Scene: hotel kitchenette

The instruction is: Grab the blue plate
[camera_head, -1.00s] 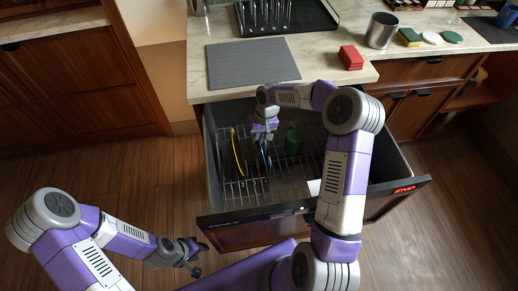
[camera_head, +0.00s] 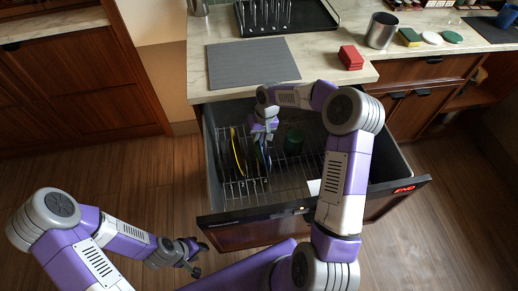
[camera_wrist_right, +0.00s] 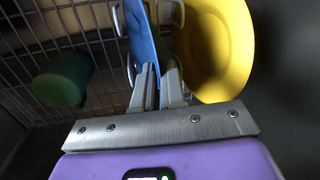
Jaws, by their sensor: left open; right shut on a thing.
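The blue plate (camera_wrist_right: 142,38) stands on edge in the wire rack of the pulled-out dishwasher drawer. In the head view it shows as a thin blue edge (camera_head: 264,160) below my right gripper (camera_head: 263,138). In the right wrist view my right gripper (camera_wrist_right: 159,88) is shut on the blue plate's rim, with one finger on each side. The rest of the plate extends away between rack wires. My left gripper (camera_head: 193,258) is open and empty, low in front of the drawer at the left.
A yellow plate (camera_head: 237,152) stands in the rack beside the blue one, close to my right fingers. A green cup (camera_head: 294,141) is on the other side. The drawer front (camera_head: 250,216) bounds the rack. A grey mat (camera_head: 252,64) lies on the counter above.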

